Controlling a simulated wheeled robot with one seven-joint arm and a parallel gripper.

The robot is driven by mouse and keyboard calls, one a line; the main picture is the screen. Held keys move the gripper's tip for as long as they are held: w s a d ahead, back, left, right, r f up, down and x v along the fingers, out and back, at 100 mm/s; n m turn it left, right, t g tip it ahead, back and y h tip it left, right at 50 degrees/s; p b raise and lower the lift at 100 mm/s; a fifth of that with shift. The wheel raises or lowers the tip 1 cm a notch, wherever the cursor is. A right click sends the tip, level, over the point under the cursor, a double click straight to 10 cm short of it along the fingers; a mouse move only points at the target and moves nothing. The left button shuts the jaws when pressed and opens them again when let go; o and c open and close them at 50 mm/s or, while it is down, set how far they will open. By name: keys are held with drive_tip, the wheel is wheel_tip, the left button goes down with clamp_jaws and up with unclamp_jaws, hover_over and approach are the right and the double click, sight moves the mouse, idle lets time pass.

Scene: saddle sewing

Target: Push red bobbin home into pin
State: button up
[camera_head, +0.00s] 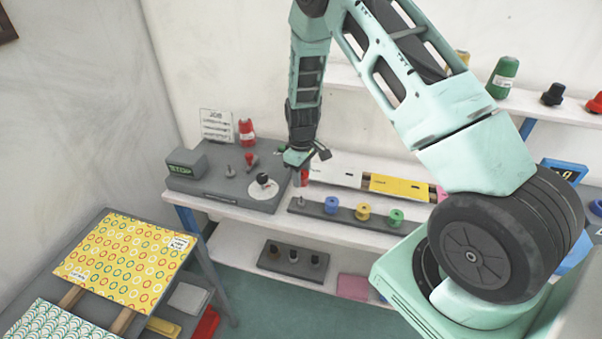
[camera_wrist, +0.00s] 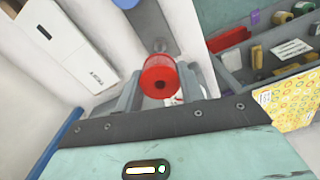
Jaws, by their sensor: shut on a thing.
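The red bobbin (camera_head: 304,176) hangs under my gripper (camera_head: 303,165) in the head view. I cannot tell whether bobbin and pin touch.
A grey machine base (camera_head: 222,188) with knobs stands close on the left. White and yellow boxes (camera_head: 398,186) lie behind the rack.

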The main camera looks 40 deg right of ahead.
drive_tip(key=shift+f, duration=0.1)
drive_tip(key=shift+f+b, duration=2.1)
drive_tip(key=shift+f, duration=0.35)
drive_tip(key=shift+f+b, duration=1.75)
drive_tip(key=shift+f, duration=0.2)
idle(0.5)
drive_tip(key=o, duration=1.1)
drive_tip(key=shift+o, duration=0.2)
wheel_tip(320, 180, up, 18)
drive_tip(key=b, duration=0.4)
drive_tip(key=shift+f, duration=0.25)
